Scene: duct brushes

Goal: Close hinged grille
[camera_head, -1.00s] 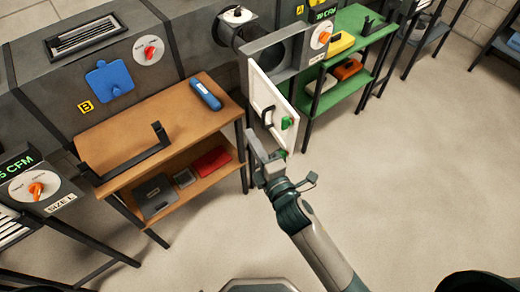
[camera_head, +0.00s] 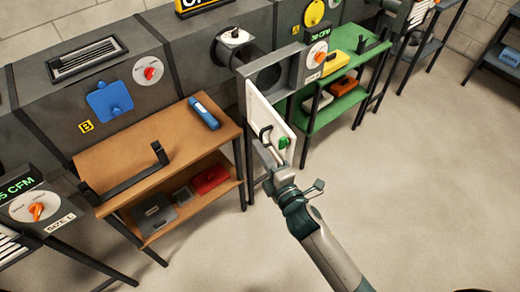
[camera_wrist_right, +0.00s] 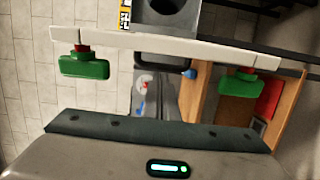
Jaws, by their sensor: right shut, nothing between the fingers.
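The hinged grille (camera_head: 262,112) is a white panel standing open at an angle from the square grey duct opening (camera_head: 270,72). It carries a dark handle and a green latch (camera_head: 283,142). In the right wrist view the grille (camera_wrist_right: 190,46) shows nearly edge-on across the top, with a green latch (camera_wrist_right: 84,66) at left and another green piece (camera_wrist_right: 240,84) at right. My right gripper (camera_head: 265,153) is shut and empty, close to the lower part of the panel; I cannot tell whether it touches. My left gripper is out of view.
A brown wooden bench (camera_head: 130,140) stands left of the grille, with a blue tool (camera_head: 204,112) and a black bracket on top. A green shelf (camera_head: 345,62) stands to the right. The floor (camera_head: 410,190) in front is clear.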

